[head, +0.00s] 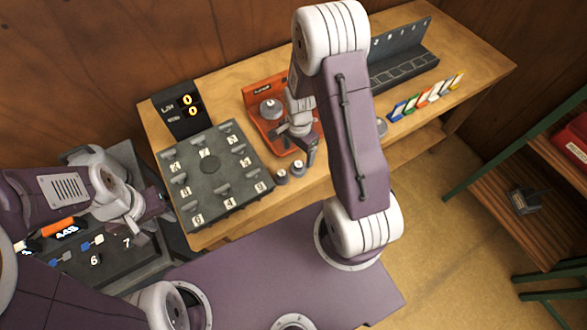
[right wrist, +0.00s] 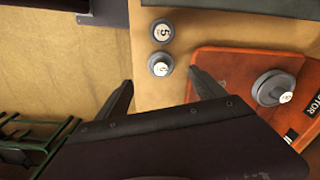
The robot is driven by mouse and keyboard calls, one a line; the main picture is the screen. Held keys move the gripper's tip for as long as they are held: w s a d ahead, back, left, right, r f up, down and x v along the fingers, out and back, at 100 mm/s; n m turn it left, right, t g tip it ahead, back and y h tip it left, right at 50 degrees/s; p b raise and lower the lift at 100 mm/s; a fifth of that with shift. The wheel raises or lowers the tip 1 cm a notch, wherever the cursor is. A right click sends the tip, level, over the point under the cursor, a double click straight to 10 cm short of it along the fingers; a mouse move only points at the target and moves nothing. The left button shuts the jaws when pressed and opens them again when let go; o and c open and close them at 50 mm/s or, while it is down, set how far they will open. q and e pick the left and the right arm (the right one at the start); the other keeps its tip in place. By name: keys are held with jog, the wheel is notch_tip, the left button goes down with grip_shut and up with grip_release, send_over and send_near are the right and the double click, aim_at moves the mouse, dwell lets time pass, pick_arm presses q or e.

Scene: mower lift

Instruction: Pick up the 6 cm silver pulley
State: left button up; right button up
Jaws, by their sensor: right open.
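Two small silver-grey pulleys with numbered labels stand side by side near the table's front edge. In the head view they are the left one (head: 281,177) and the right one (head: 297,169). In the right wrist view one label looks like a 5 (right wrist: 162,31); the other, perhaps a 6 (right wrist: 160,66), is too small to read surely. My right gripper (right wrist: 162,90) is open and empty, and that second pulley lies just beyond the gap between its fingertips. My left gripper (head: 148,213) is over a dark numbered tray at the left; its jaw opening is unclear.
An orange scale-like plate (head: 259,91) holds a larger pulley (head: 270,109) close to my right gripper. A dark numbered peg board (head: 213,172) stands to the left. A black display (head: 180,109) and a dark slotted rack (head: 405,62) stand behind. Coloured cards (head: 425,97) lie at the right.

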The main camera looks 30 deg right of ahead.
aim_at(298, 164)
jog(key=shift+d+f, duration=0.35)
jog(key=shift+d, duration=0.35)
notch_tip(298, 164, down, 2)
jog(key=shift+a+f+p, duration=0.1)
jog(key=shift+f+p, duration=0.1)
jog(key=shift+p, duration=0.1)
jog(key=shift+w+a+f, duration=0.1)
jog(key=shift+a+f, duration=0.25)
jog(key=shift+f, duration=0.3)
notch_tip(298, 164, down, 4)
jog(key=shift+p, duration=0.8)
jog(key=shift+f, duration=0.4)
jog(key=shift+c, duration=0.9)
pick_arm(q)
jog(key=r, duration=0.1)
jog(key=d+r, duration=0.1)
jog(key=shift+r, duration=0.3)
pick_arm(e)
grip_shut()
